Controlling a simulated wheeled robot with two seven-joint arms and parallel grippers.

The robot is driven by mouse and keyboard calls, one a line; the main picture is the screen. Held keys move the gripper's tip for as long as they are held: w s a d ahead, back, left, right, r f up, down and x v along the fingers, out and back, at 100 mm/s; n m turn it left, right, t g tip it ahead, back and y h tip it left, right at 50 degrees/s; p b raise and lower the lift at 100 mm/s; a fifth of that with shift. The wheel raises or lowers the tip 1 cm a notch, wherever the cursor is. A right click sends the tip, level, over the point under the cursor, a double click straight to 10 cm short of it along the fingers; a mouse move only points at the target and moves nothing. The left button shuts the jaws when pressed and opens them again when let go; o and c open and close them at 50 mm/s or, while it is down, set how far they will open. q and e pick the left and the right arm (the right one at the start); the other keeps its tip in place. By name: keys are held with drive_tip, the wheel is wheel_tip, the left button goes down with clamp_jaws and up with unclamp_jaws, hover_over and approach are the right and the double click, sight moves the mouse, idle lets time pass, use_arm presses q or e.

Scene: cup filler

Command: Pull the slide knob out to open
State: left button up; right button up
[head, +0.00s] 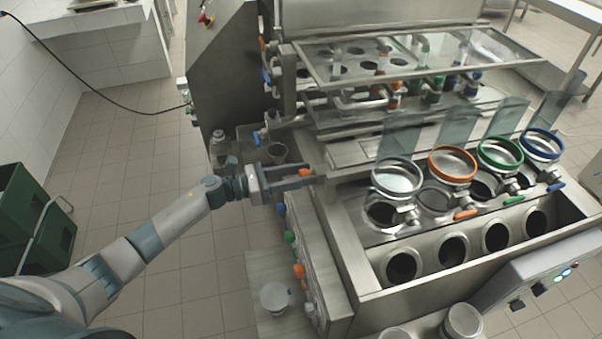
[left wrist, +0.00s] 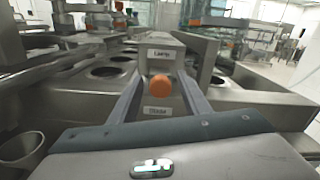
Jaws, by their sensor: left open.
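The slide knob (left wrist: 160,86) is a round orange knob on the end of a steel slide, with small printed labels above and below it. In the left wrist view it appears between the two fingers of my left gripper (left wrist: 162,76). The fingers are apart, with a gap on each side of the knob. In the head view my left gripper (head: 312,177) reaches the machine's left edge, and an orange spot that looks like the knob (head: 306,172) shows at its fingertips. My right gripper is not in view.
The steel cup filler (head: 345,240) fills the right side, with several round holes and coloured ring funnels (head: 452,164). More coloured knobs (head: 299,271) line its left side. A cup (head: 274,298) stands low beside it. Green crates (head: 35,220) stand far left. The tiled floor between is clear.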

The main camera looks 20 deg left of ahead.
sight(300, 175)
use_arm(q)
clamp_jaws()
drive_tip(key=shift+s+a+f, duration=0.1)
drive_tip(key=shift+a, duration=0.05)
drive_tip(key=b+v, duration=0.4)
drive_tip(key=v, duration=0.1)
drive_tip(key=shift+s+a+f, duration=0.1)
drive_tip(key=shift+s+a, duration=0.05)
drive_tip(key=shift+a, duration=0.05)
drive_tip(key=shift+s+a, duration=0.1)
drive_tip(key=shift+a, duration=0.05)
unclamp_jaws()
drive_tip(key=shift+a, duration=0.1)
drive_tip(key=shift+s+a+r, duration=0.1)
drive_tip(key=shift+s+r, duration=0.05)
drive_tip(key=shift+r, duration=0.05)
